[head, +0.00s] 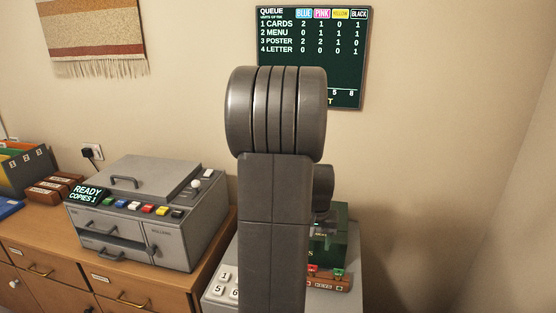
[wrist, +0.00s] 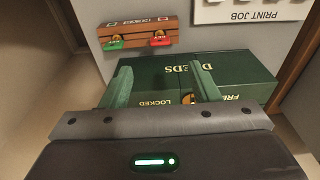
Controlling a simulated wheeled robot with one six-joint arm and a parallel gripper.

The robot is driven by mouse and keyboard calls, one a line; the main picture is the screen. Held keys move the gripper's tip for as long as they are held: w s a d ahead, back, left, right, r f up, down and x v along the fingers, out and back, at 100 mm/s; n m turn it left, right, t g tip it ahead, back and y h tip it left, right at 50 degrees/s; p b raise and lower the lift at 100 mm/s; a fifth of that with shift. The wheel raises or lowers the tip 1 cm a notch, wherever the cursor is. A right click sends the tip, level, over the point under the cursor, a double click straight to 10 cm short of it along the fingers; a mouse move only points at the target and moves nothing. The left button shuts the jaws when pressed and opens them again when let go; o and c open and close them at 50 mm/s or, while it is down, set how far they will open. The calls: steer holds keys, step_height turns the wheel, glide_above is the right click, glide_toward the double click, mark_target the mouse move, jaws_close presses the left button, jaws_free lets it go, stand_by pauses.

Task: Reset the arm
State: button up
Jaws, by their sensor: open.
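My arm stands upright in the middle of the head view and hides much of what lies behind it. My gripper (wrist: 161,86) shows in the wrist view, its two fingers spread apart with nothing held between them. The fingers are over a green box marked DEEDS (wrist: 240,75), with the words LOCKED and FREE on its near face. The box also shows partly behind my arm in the head view (head: 342,240). I cannot tell whether the fingers touch it.
A wooden key rack (wrist: 139,33) with red and green tags is beside the box. A grey copier (head: 150,215) reading READY COPIES 1 stands on a wooden bureau (head: 140,290) at left. A queue board (head: 312,50) hangs on the wall. Wall space at right is clear.

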steer(key=f, duration=0.3)
steer(key=w+f, duration=0.1)
steer(key=f, duration=0.7)
steer(key=shift+w+d+f, duration=0.2)
steer(key=shift+f, duration=0.05)
steer(key=shift+r, duration=0.3)
step_height(320, 180, up, 13)
steer(key=s, duration=0.2)
steer(key=f, duration=0.4)
steer(key=w+f, duration=0.1)
steer(key=f, duration=0.4)
steer(key=w+f, duration=0.1)
steer(key=f, duration=0.3)
steer(key=shift+f, duration=0.2)
step_height(320, 180, up, 8)
steer(key=p, duration=0.6)
steer(key=shift+r, duration=0.15)
